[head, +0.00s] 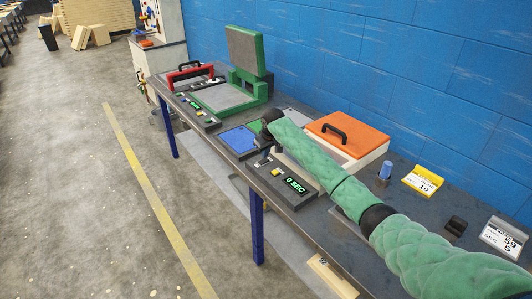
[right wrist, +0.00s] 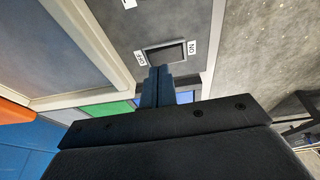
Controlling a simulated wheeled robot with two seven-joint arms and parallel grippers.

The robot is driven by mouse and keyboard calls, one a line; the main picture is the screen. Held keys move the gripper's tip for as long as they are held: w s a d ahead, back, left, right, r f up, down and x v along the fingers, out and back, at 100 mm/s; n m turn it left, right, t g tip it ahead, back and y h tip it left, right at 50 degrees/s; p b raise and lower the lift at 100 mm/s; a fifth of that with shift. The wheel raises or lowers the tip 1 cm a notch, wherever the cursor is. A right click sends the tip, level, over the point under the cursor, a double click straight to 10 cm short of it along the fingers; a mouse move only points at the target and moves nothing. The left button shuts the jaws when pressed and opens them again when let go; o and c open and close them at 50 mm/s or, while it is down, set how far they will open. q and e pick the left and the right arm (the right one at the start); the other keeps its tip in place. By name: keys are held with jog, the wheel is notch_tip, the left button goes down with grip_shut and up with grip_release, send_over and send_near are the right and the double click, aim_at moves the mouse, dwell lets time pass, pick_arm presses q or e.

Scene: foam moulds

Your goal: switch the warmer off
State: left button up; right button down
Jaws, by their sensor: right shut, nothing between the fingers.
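A box with an orange lid (head: 350,132) and black handle, which looks like the warmer, stands at the back of the bench in the head view. A dark control panel (head: 283,192) lies in front of it, with a green "0 SEC" display (head: 296,185). In the right wrist view a dark rocker switch (right wrist: 168,55) sits between an "ON" label and a label that seems to read "OFF". My right gripper (head: 263,160) is shut and empty over the panel. Its fingertips (right wrist: 157,72) are at the switch's edge, nearer the "OFF" side; contact is unclear. My left gripper is not in view.
A blue pad (head: 238,140) and a green hinged press (head: 247,85) stand further left. A blue wall (head: 420,60) rises behind the bench.

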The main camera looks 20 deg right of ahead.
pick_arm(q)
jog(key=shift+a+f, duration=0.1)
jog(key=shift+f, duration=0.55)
pick_arm(e)
jog(key=shift+f, duration=0.6)
jog(key=shift+d+f, duration=0.1)
jog(key=shift+f+y, duration=0.1)
jog(key=shift+y, duration=0.2)
jog(key=shift+a+p, duration=0.2)
jog(key=shift+p, duration=0.4)
jog(key=shift+s+a+r+p, duration=0.2)
jog(key=shift+a+p, duration=0.25)
jog(key=shift+a, duration=0.1)
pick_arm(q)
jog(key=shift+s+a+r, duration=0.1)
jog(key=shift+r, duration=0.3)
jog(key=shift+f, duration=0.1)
